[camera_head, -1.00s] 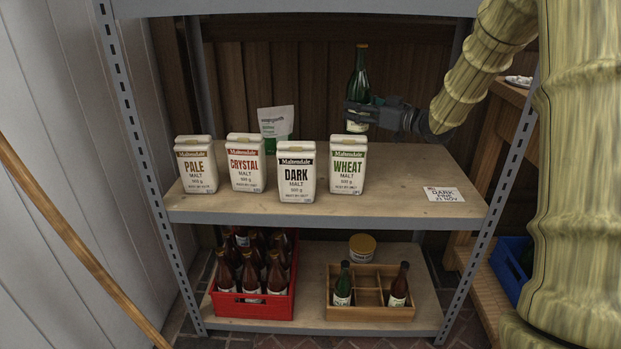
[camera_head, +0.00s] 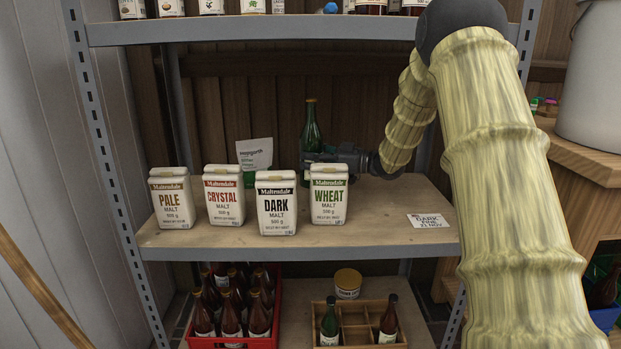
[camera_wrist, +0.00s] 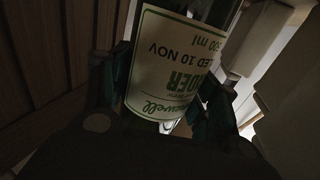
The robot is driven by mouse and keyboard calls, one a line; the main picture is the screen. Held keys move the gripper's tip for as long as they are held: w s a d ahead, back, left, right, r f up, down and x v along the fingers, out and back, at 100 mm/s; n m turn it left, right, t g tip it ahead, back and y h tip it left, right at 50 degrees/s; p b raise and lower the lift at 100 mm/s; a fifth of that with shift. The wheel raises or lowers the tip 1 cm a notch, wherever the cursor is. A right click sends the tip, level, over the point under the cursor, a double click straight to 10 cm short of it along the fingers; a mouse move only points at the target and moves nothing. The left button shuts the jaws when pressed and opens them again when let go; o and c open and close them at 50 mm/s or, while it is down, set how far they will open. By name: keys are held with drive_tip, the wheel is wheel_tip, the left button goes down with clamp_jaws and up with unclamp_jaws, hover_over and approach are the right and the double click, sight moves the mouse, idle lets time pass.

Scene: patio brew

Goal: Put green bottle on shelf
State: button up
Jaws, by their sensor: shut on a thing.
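The green bottle (camera_head: 311,128) stands upright behind the WHEAT tin, at the back of the middle shelf (camera_head: 385,225). My gripper (camera_head: 318,158) is shut on it from the right. In the wrist view the bottle's white label (camera_wrist: 172,65) fills the space between the dark fingers (camera_wrist: 160,95).
PALE (camera_head: 172,200), CRYSTAL (camera_head: 224,197), DARK (camera_head: 277,205) and WHEAT (camera_head: 328,196) tins line the shelf front. A card (camera_head: 430,221) lies right. Below are a red crate (camera_head: 277,310) and a wooden divided box (camera_head: 356,318).

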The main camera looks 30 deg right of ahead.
drive_tip(key=shift+f+b, duration=1.25)
drive_tip(key=shift+f, duration=1.05)
drive_tip(key=o, duration=1.8)
drive_tip(key=shift+f, duration=0.1)
drive_tip(key=shift+c, duration=0.2)
drive_tip(key=shift+s+d+r, duration=0.15)
drive_tip(key=shift+s+r, duration=0.05)
drive_tip(key=shift+s, duration=0.05)
drive_tip(key=p+v, duration=0.3)
drive_tip(key=v, duration=0.3)
drive_tip(key=shift+s+d+p, duration=0.15)
drive_tip(key=shift+p, duration=0.15)
drive_tip(key=shift+s+d+f, duration=0.1)
drive_tip(key=shift+s+d, duration=0.05)
drive_tip(key=shift+s, duration=0.05)
